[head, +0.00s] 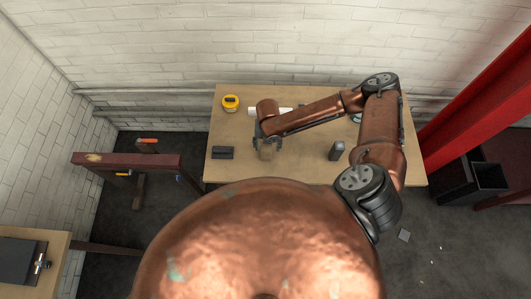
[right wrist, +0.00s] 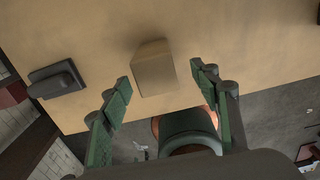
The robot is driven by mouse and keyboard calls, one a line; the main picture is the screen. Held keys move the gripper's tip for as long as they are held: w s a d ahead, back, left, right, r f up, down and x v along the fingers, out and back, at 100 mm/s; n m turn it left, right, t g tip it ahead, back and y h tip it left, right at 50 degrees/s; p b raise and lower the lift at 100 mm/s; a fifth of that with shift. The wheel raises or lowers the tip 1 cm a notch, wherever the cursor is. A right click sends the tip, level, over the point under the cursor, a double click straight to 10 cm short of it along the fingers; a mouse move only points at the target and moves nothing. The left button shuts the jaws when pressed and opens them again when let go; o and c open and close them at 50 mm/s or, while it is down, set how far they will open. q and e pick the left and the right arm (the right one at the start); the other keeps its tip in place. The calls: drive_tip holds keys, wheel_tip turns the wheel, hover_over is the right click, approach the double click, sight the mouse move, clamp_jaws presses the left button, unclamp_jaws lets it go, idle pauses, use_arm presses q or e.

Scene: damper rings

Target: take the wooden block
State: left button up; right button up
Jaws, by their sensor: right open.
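The wooden block (right wrist: 153,68) is a plain tan block standing on the table. In the right wrist view it lies between and just beyond my two green fingertips, apart from both. In the head view the wooden block (head: 267,151) shows partly below my right gripper (head: 267,141), which hides some of it. My right gripper, also in the right wrist view (right wrist: 160,78), is open and empty above the table. My left gripper is not in view.
The tan table (head: 310,172) holds a dark item (head: 222,153) left of the block, a yellow round item (head: 231,102) at the back left, a white roll (head: 284,111) behind my arm and a small dark box (head: 337,151) to the right. The table's front edge is near the block.

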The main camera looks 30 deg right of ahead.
sight(267, 147)
drive_tip(key=shift+f, duration=1.55)
drive_tip(key=f, duration=0.2)
drive_tip(key=f+p, duration=0.1)
drive_tip(key=f, duration=0.1)
drive_tip(key=shift+w+a+f, duration=0.1)
drive_tip(key=shift+w, duration=0.1)
drive_tip(key=shift+w+f, duration=0.1)
drive_tip(key=shift+f, duration=0.35)
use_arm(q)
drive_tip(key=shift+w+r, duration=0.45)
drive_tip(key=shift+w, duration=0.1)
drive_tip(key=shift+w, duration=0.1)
use_arm(e)
drive_tip(key=shift+c, duration=0.7)
drive_tip(key=c, duration=0.5)
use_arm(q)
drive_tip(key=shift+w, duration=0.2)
use_arm(e)
drive_tip(key=c, duration=0.7)
drive_tip(key=shift+c, duration=0.2)
